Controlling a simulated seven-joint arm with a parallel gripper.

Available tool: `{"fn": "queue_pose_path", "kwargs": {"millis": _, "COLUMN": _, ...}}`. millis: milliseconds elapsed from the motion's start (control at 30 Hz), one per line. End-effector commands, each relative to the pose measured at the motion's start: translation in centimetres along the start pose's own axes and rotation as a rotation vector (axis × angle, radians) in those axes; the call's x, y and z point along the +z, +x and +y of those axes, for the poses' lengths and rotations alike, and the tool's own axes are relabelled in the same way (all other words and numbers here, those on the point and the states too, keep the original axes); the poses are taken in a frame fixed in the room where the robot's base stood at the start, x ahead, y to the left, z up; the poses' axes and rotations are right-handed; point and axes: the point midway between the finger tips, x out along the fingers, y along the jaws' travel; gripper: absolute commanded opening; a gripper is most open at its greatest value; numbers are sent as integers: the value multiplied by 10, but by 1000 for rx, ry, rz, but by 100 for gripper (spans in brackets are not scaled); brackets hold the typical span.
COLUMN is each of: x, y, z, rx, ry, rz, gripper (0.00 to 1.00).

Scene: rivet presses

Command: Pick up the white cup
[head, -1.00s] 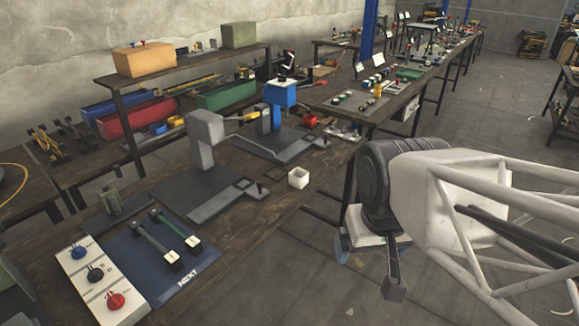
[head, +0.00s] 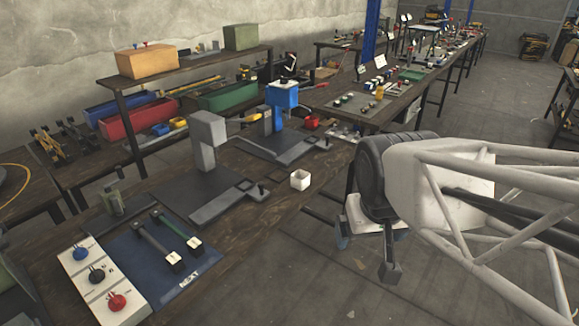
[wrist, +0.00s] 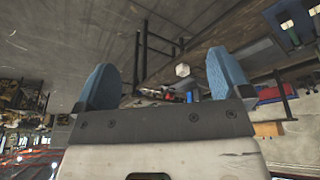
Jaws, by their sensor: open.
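My gripper (head: 365,256) hangs to the right of the bench, over the floor side, apart from the cup. In the wrist view its two blue-padded fingers (wrist: 164,76) are spread wide with nothing between them. In the head view part of the gripper is hidden behind my arm.
A grey rivet press (head: 205,145) stands left of the cup, and a blue press (head: 283,95) behind it. A blue mat (head: 165,285) with two handled tools and a knob panel (head: 97,270) lie at the front. Bare bench surrounds the cup's near side.

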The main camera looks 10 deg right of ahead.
Motion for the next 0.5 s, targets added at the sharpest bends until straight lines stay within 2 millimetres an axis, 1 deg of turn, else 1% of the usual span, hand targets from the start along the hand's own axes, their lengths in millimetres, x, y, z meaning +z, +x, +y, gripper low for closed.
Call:
{"fn": "queue_pose_path", "kwargs": {"millis": 367, "x": -109, "y": 36, "z": 25, "rx": 83, "ry": -39, "rz": 201, "gripper": 96}}
{"fn": "queue_pose_path", "kwargs": {"millis": 500, "x": -150, "y": 53, "z": 33, "rx": 102, "ry": -63, "rz": 281, "gripper": 96}}
